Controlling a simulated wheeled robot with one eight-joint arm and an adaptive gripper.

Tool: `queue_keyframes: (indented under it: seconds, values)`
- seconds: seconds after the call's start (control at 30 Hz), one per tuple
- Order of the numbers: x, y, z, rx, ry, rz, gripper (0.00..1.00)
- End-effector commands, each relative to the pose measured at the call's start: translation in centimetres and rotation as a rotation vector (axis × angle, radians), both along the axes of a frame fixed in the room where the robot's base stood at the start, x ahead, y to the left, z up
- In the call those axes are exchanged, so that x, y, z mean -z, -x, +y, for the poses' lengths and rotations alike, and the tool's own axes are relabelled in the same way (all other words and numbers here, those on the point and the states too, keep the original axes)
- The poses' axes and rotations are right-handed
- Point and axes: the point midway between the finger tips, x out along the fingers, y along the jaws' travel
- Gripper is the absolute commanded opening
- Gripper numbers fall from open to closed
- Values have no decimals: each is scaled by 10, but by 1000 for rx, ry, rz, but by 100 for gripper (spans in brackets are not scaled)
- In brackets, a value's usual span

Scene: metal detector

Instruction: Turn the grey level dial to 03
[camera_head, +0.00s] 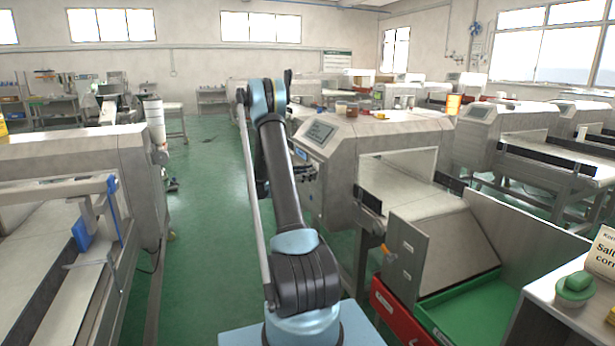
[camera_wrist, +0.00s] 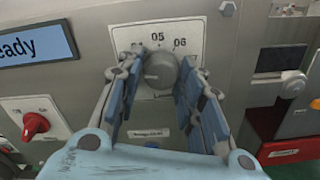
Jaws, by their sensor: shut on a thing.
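The grey level dial (camera_wrist: 160,70) sits on a white scale plate (camera_wrist: 208,30) in the wrist view. The numbers 05 and 06 show above it; the rest of the scale is hidden by my fingers, and I cannot make out where the dial points. My gripper (camera_wrist: 160,62) reaches in from below, with one finger on each side of the dial, shut on it. In the head view my arm hides the dial and most of the gripper beside the metal detector (camera_head: 345,135).
A blue screen (camera_wrist: 35,45) and a red knob (camera_wrist: 36,123) are left of the dial. A red box (camera_wrist: 285,148) is at lower right. In the head view a green tray (camera_head: 460,312) stands right of my arm, and green floor (camera_head: 205,215) is clear to its left.

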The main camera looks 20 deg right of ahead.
Motion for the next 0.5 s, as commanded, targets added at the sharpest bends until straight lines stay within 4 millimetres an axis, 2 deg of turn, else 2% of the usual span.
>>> queue_keyframes:
  seconds: [0.43,0.47,0.5]
  values:
    - [-2,-1,1,-2,4,10,10]
    - [-2,-1,0,-2,4,10,39]
    - [-2,-1,0,-2,4,10,48]
